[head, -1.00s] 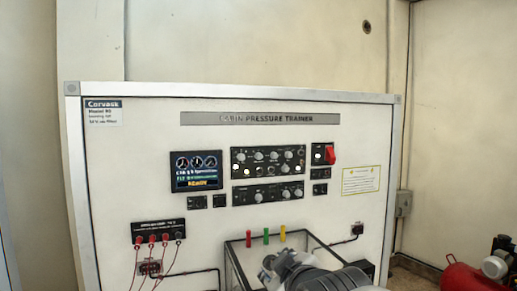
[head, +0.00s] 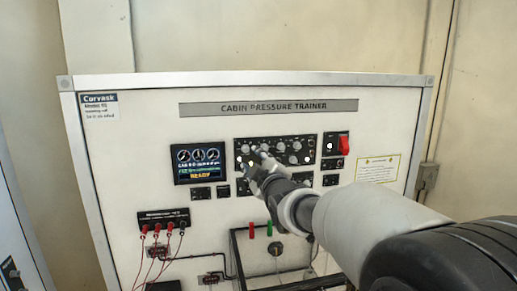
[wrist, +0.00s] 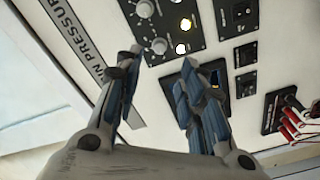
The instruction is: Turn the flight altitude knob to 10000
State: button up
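The upper knob panel (head: 308,150) is a black strip with several grey knobs and lit white lamps, on the white trainer board (head: 125,150). A lower knob panel is largely hidden behind my arm. I cannot read the knob labels, so I cannot tell which knob is flight altitude. My gripper (head: 258,165) is in front of the left part of the panels. In the wrist view, my gripper (wrist: 154,72) is open, with nothing between its fingers.
A red switch cover (head: 344,145) is at the right. Red leads (head: 160,228) hang from a lower left panel.

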aim_at(247, 150)
jog(key=p+x, duration=0.2)
jog(key=x, duration=0.7)
jog(key=shift+a, duration=0.1)
jog(key=shift+c, duration=0.2)
grip_shut()
